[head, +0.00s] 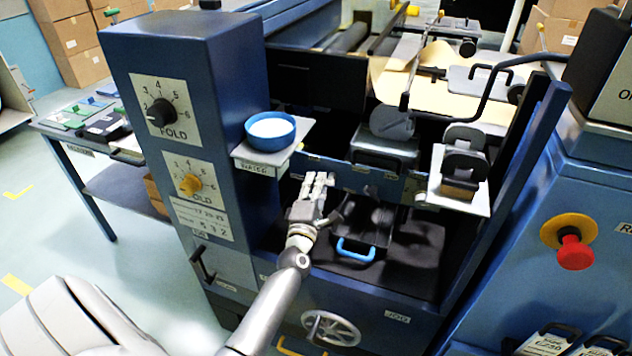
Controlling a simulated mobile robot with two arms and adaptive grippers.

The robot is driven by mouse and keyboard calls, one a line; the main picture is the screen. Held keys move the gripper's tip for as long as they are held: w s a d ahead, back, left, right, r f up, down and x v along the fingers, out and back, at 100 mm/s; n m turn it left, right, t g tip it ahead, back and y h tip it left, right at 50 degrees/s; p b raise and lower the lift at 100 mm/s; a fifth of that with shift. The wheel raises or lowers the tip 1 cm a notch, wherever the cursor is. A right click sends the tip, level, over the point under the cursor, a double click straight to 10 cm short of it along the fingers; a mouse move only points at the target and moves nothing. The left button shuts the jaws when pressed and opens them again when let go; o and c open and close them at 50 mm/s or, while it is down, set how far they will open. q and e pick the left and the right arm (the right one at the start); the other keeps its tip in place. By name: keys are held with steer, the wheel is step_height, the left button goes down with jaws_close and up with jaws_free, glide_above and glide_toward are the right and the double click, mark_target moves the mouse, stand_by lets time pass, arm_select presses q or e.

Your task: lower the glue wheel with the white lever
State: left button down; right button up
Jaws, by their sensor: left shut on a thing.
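My left gripper (318,196) reaches into the dark bay of the blue machine, below the water bowl's shelf. It is shut on a small white piece, the white lever (318,180), most of which the fingers hide. The grey glue wheel (391,122) stands to the upper right, just above a grey metal box (384,152). A thin rod rises from beside the wheel. I cannot tell whether the wheel touches the box. My right gripper is not in view.
A blue bowl (270,138) of white liquid sits on the shelf just above my left arm. A blue-handled dark tray (358,250) lies right of the gripper. A handwheel (330,328) is below. A red stop button (575,252) is at the right.

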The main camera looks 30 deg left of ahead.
arm_select(q)
steer(key=n, duration=0.2)
steer(key=f+n+g, duration=0.1)
steer(key=n, duration=0.2)
steer(key=shift+d+f+n+y+p, duration=0.15)
steer(key=shift+d+n+y+p, duration=0.1)
steer(key=shift+n+y+p, duration=0.05)
steer(key=shift+d+f+n, duration=0.1)
steer(key=shift+n, duration=0.2)
steer(key=c, duration=1.4)
jaws_free()
steer(key=shift+c, duration=0.2)
steer(key=v, duration=1.2)
steer(key=shift+w+d, duration=0.1)
